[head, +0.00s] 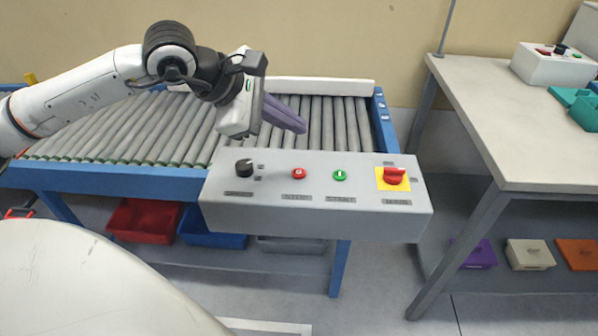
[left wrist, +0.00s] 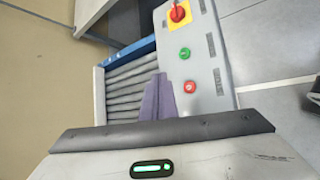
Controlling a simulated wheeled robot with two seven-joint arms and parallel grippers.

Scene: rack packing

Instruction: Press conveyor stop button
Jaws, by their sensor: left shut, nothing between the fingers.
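A grey control box (head: 315,220) stands at the front edge of the conveyor. The red stop button (head: 299,173) sits on its top, between a black knob (head: 244,168) and the green start button (head: 340,174). A red rotary switch (head: 394,177) on a yellow plate is at the right. My left gripper (head: 302,127) is shut and empty, its purple fingers above the rollers just behind the box. In the left wrist view the fingers (left wrist: 157,98) lie left of the red stop button (left wrist: 190,87), apart from it in the picture. My right gripper is not in view.
The roller conveyor (head: 100,127) with a blue frame lies behind the box. A table (head: 500,120) stands at the right with another control box (head: 553,65). Red (head: 145,222) and blue (head: 212,228) bins sit below the conveyor.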

